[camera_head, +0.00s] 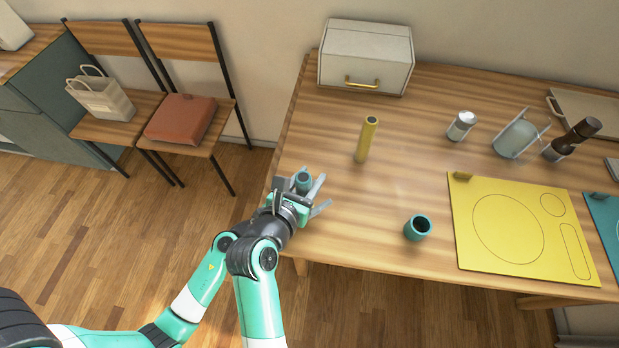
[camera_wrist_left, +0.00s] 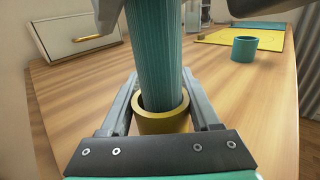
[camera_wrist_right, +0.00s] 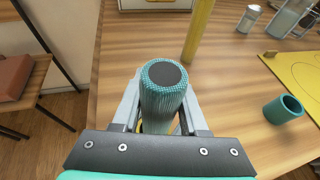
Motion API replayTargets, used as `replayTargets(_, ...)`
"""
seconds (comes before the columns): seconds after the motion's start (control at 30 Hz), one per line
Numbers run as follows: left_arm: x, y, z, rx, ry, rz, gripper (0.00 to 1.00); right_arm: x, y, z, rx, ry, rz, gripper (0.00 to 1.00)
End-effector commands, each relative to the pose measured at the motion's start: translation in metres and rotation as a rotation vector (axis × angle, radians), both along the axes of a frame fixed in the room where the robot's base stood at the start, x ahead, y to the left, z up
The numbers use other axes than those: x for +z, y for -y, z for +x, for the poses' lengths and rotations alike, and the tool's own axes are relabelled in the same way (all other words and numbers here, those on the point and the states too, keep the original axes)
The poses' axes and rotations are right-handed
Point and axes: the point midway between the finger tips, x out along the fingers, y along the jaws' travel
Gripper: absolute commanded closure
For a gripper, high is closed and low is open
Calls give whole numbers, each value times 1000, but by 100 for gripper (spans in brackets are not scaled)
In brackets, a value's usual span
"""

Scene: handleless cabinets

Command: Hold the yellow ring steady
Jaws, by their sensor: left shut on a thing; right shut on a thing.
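The yellow ring (camera_wrist_left: 163,120) is between the fingers of my left gripper (camera_wrist_left: 165,110), which is shut on it. A ribbed teal cylinder (camera_wrist_left: 155,50) stands in the ring's opening. In the right wrist view my right gripper (camera_wrist_right: 162,108) is shut on this cylinder (camera_wrist_right: 164,82), whose dark round end faces the camera. A sliver of yellow shows below the fingers there. In the head view the cylinder (camera_head: 303,181) shows at the table's left edge, with the grippers crowded together around it; the ring is hidden there. How deep the cylinder sits in the ring is unclear.
A yellow post (camera_head: 366,142) stands behind the grippers. A teal ring (camera_head: 417,228) and a yellow board (camera_head: 505,225) with outlines lie to the right. The table between is clear.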

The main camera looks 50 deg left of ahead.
Motion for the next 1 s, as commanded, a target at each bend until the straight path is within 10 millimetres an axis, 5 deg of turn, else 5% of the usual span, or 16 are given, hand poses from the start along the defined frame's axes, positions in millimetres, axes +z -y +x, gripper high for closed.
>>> replayTargets(1.0,-1,0,0,0,-1,0,89,49,0,0,1,2,2,97)
